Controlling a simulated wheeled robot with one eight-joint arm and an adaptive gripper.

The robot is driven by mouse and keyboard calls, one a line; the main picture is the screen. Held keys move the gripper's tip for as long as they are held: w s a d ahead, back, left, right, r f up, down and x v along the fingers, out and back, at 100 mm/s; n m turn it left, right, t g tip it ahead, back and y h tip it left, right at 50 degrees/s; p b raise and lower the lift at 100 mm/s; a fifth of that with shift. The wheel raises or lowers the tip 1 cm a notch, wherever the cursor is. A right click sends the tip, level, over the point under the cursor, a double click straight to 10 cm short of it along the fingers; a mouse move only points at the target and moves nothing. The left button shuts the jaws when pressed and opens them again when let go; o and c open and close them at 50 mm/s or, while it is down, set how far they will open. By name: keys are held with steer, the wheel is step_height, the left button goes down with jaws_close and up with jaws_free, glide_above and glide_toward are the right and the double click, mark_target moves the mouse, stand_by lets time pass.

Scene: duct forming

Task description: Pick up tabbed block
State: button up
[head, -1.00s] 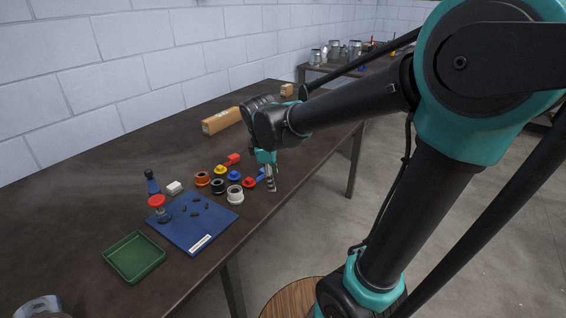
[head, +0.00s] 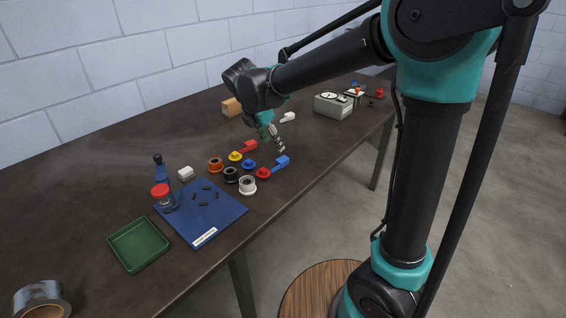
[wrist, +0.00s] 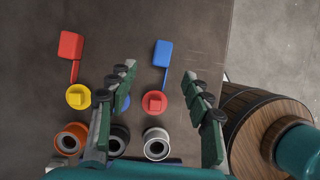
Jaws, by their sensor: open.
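Two blocks with thin tabs lie on the dark table. The blue tabbed block (head: 283,161) is near the front edge and also shows in the wrist view (wrist: 162,52). The red tabbed block (head: 250,146) lies farther back and shows left in the wrist view (wrist: 70,45). My gripper (head: 278,140) is open and empty above the table. In the wrist view, the gap between its fingertips (wrist: 160,72) lies over the blue block's tab, with the block just beyond.
Yellow, blue and red flanged pieces and several rings, such as the white ring (head: 247,185), stand close by. A blue mat (head: 225,212), green tray (head: 138,244) and bottle (head: 157,172) are leftward. A grey box (head: 333,106) stands farther along. A wooden round top (head: 320,285) is beside the table.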

mark_target(282, 159)
steer(key=x, duration=0.9)
steer(key=shift+s+d+f, duration=0.1)
steer(key=shift+s+d, duration=0.05)
steer(key=shift+d, duration=0.05)
steer(key=shift+c, duration=0.5)
jaws_close()
step_height(282, 159, up, 20)
stand_by(0.3)
